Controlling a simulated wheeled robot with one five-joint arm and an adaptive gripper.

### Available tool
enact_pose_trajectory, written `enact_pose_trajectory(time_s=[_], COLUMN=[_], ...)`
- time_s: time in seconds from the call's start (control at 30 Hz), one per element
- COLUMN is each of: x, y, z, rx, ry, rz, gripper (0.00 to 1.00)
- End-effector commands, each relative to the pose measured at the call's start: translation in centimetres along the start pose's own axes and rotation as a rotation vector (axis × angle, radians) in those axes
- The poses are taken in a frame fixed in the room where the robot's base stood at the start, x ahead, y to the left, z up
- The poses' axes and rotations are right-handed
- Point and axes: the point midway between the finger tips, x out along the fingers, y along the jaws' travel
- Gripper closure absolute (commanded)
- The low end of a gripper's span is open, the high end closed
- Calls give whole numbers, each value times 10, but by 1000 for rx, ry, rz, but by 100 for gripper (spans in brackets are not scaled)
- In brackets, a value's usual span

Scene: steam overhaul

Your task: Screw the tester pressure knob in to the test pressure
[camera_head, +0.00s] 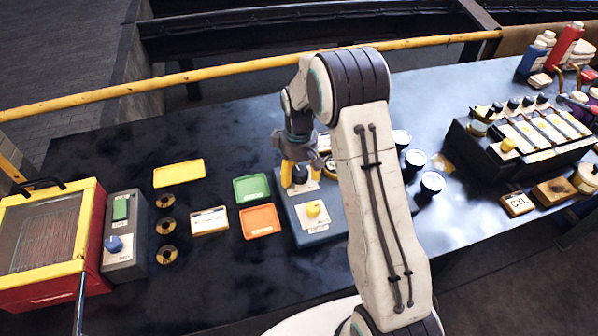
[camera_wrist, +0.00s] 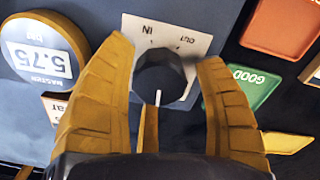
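The tester (camera_head: 322,238) is a blue-grey box in the middle of the dark bench. Its pressure knob (camera_wrist: 160,75) is round and dark, on a white plate marked IN and OUT, with a white pointer line toward the bottom of the wrist view. My gripper (camera_head: 300,178) is over the tester, pointing down. In the wrist view my gripper (camera_wrist: 166,65) has its two yellow fingers on either side of the knob, with narrow gaps, so it looks open around it. A round master gauge (camera_wrist: 45,62) reads 5.75. A yellow knob (camera_head: 313,209) sits on the tester's nearer part.
A green tray (camera_head: 251,188) and an orange tray (camera_head: 260,221) lie just left of the tester. A yellow tray (camera_head: 179,173) and brass rings (camera_head: 166,226) lie further left. A yellow rail (camera_head: 200,76) runs behind.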

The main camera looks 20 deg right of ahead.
Motion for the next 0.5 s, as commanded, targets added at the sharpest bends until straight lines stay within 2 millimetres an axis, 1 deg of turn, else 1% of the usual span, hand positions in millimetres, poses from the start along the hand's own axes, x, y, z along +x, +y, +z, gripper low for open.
enact_pose_trajectory(time_s=[0.03,0.07,0.5], x=[0,0,0], y=[0,0,0], z=[0,0,0], rx=[0,0,0], ry=[0,0,1], rz=[0,0,1], gripper=[42,44,84])
